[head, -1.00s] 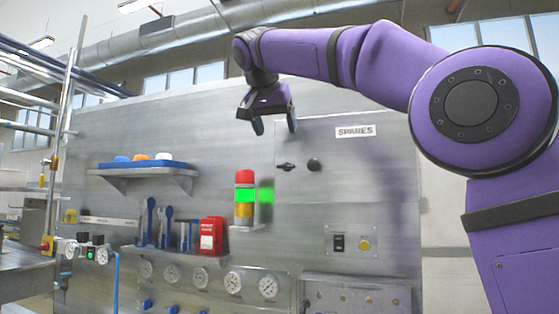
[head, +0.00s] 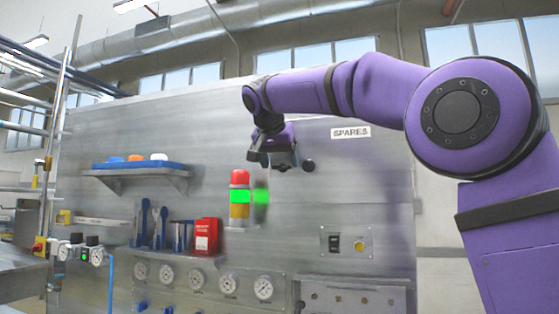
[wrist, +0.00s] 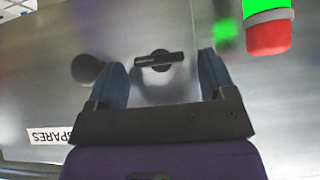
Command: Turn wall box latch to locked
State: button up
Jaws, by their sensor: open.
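The wall box latch (wrist: 160,60) is a small dark bar handle on a round base, on the grey metal wall box door. In the head view my gripper (head: 272,165) is in front of the box door and hides most of the latch. Whether the fingers touch the door cannot be told.
A dark round knob (wrist: 87,69) sits beside the left finger in the wrist view. A red, green and yellow signal light (head: 240,200) stands left of the box. A SPARES label (head: 351,132) is on the door. A shelf with coloured items (head: 138,170) is farther left.

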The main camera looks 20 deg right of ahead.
jog(key=c, duration=0.9)
jog(key=shift+c, duration=0.2)
jog(key=shift+a, duration=0.1)
jog(key=h, duration=0.1)
jog(key=n+g, duration=0.1)
jog(key=h, duration=0.1)
jog(key=shift+w+a+n+g+h, duration=0.25)
jog(key=shift+a+n+g+h, duration=0.05)
jog(key=n+h, duration=0.1)
jog(key=g+h, duration=0.1)
jog(key=n+h, duration=0.1)
jog(key=shift+w+a+f+n+g+h, duration=0.2)
jog(key=shift+a+f+n+g+h, duration=0.1)
jog(key=shift+f+g+h, duration=0.1)
jog(key=h, duration=0.1)
jog(key=n+h, duration=0.2)
jog(key=shift+w+a+f+g, duration=0.15)
jog(key=shift+f+g, duration=0.1)
jog(key=shift+g, duration=0.15)
jog(key=shift+f+n+h, duration=0.2)
jog(key=shift+n+h, duration=0.45)
jog(key=shift+h, duration=0.1)
jog(key=shift+f+n+h, duration=0.15)
jog(key=shift+n+h, duration=0.5)
jog(key=shift+h, duration=0.1)
jog(key=o, duration=0.9)
